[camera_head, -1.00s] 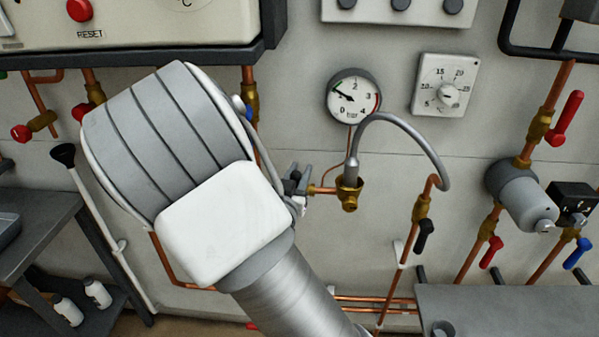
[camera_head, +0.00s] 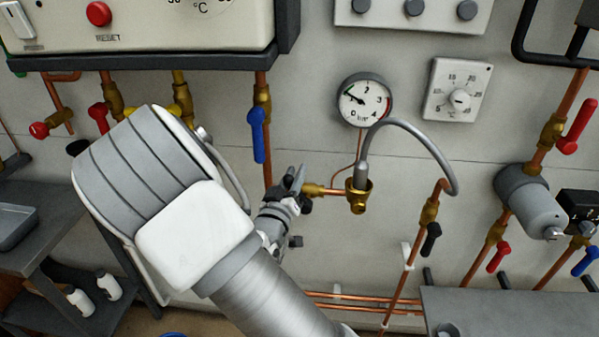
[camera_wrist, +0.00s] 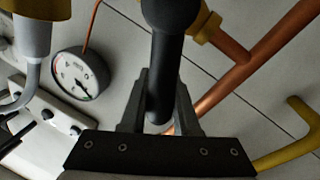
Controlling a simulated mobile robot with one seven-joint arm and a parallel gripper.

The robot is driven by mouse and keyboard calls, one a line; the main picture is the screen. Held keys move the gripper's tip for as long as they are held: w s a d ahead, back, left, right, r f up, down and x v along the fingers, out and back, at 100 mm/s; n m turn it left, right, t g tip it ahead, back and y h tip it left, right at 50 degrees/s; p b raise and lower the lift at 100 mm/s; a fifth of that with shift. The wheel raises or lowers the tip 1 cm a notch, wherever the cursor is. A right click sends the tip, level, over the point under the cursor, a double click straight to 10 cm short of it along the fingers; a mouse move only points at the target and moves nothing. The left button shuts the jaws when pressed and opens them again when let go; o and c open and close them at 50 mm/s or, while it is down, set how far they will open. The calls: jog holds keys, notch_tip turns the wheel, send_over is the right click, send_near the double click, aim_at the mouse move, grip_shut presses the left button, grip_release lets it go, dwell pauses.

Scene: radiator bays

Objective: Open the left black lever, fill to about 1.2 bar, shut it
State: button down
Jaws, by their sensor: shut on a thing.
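The left black lever (camera_wrist: 170,40) shows in the wrist view as a thick dark handle between my two fingers. My gripper (camera_wrist: 160,98) is shut on it. In the head view my gripper (camera_head: 291,186) is at the left end of the brass fitting (camera_head: 357,190), and the lever is mostly hidden by it. How far the lever is turned I cannot tell. The round pressure gauge (camera_head: 365,100) hangs above the fitting; its needle points up-left, near 1 bar. It also shows tilted in the wrist view (camera_wrist: 80,74). A grey braided hose (camera_head: 418,137) arches from the fitting to the right pipe.
Another black lever (camera_head: 431,240) hangs on the right pipe. A blue lever (camera_head: 258,135) hangs left above my gripper. Red levers (camera_head: 577,126) and a grey cylinder (camera_head: 529,203) are at the right. A yellow handle (camera_wrist: 287,139) shows in the wrist view. A grey bench (camera_head: 490,305) stands lower right.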

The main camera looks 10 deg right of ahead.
jog(key=shift+a+f+n, duration=0.15)
jog(key=shift+n, duration=0.15)
jog(key=c, duration=0.7)
grip_release()
jog(key=shift+o, duration=0.2)
jog(key=v, duration=1.7)
jog(key=shift+s, duration=0.2)
